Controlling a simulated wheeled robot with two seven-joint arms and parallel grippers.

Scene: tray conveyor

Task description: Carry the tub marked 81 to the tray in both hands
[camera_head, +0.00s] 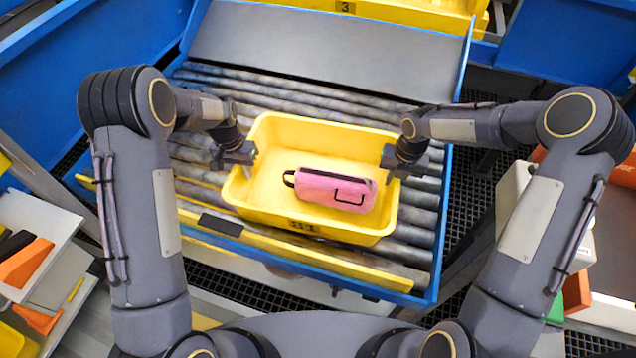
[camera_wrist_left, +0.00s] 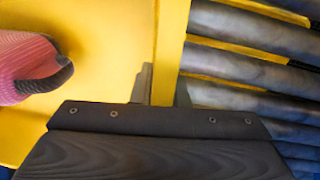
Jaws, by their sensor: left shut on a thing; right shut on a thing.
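The yellow tub (camera_head: 262,205) is over the grey rollers in the head view, with a dark mark on its front wall that seems to read 81. A pink case (camera_head: 335,190) with a black zip and loop lies inside it. My left gripper (camera_head: 246,162) is shut on the tub's left wall. My right gripper (camera_head: 390,163) is shut on its right wall. The left wrist view shows the tub wall (camera_wrist_left: 172,45) running between the left fingers, with the pink case (camera_wrist_left: 25,65) at the left. I cannot tell whether the tub touches the rollers.
The roller conveyor (camera_head: 420,235) has blue side rails and a yellow front strip (camera_head: 300,258). A grey plate (camera_head: 320,50) lies at its far end, before a yellow container (camera_head: 410,12) marked 3. A white tray (camera_head: 60,228) with orange things stands at the left.

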